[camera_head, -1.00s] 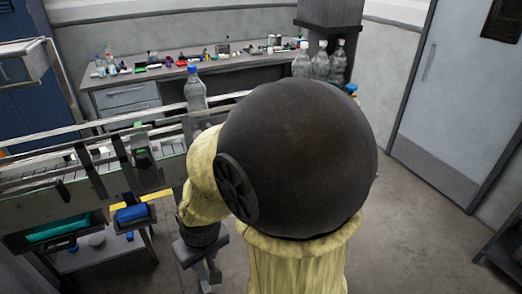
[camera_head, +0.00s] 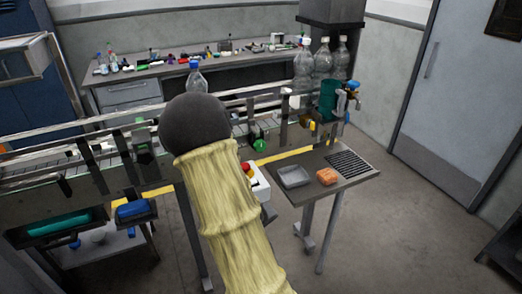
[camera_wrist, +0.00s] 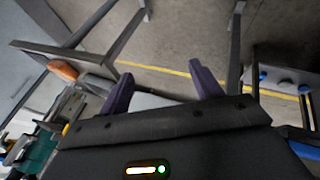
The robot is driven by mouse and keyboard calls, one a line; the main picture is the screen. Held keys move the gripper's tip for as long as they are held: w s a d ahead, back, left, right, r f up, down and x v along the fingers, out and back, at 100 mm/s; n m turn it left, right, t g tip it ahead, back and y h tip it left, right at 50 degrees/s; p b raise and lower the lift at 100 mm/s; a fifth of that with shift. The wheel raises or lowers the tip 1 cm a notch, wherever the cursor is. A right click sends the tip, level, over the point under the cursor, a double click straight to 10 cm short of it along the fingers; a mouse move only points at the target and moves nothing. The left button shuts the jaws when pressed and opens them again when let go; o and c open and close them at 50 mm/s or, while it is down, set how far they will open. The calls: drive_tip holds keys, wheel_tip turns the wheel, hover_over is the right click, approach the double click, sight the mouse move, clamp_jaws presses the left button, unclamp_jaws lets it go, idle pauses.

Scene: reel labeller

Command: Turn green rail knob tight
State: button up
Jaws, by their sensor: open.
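A round green knob (camera_head: 260,145) shows on the front side of the conveyor (camera_head: 68,164) in the head view, right of my dark, round arm joint. I cannot pick it out in the wrist view. My gripper (camera_wrist: 163,85) shows in the wrist view with its two purple fingers spread apart and nothing between them. In the head view my arm, in its yellow sleeve, hides most of the gripper, so its exact distance from the knob cannot be told.
A side table (camera_head: 312,200) right of the arm holds a grey tray (camera_head: 293,176) and an orange block (camera_head: 327,177). A white box with a red button (camera_head: 251,171) is close to my arm.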

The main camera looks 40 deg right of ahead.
drive_tip(key=s+d+r+n+h, duration=0.1)
drive_tip(key=s+d+n+h, duration=0.25)
drive_tip(key=d, duration=0.65)
drive_tip(key=s+d+r+n+h, duration=0.15)
drive_tip(key=d+h, duration=0.35)
drive_tip(key=d, duration=0.5)
drive_tip(key=w+d+r+n+t+b, duration=0.15)
drive_tip(key=r+n+t, duration=0.3)
drive_tip(key=n, duration=0.45)
drive_tip(key=w+r+n+t, duration=0.35)
drive_tip(key=n+t, duration=0.25)
drive_tip(key=n, duration=0.3)
drive_tip(key=w+a+f+n+t+y, duration=0.2)
drive_tip(key=w+a+n+y, duration=0.3)
drive_tip(key=n, duration=0.8)
drive_tip(key=a+t+y, duration=0.1)
drive_tip(key=a+y, duration=0.2)
drive_tip(key=y, duration=0.1)
drive_tip(key=shift+w+f+n, duration=0.15)
drive_tip(key=shift+w+n, duration=0.1)
drive_tip(key=shift+n, duration=0.15)
drive_tip(key=shift+w+y, duration=0.1)
drive_tip(key=shift+y, duration=0.15)
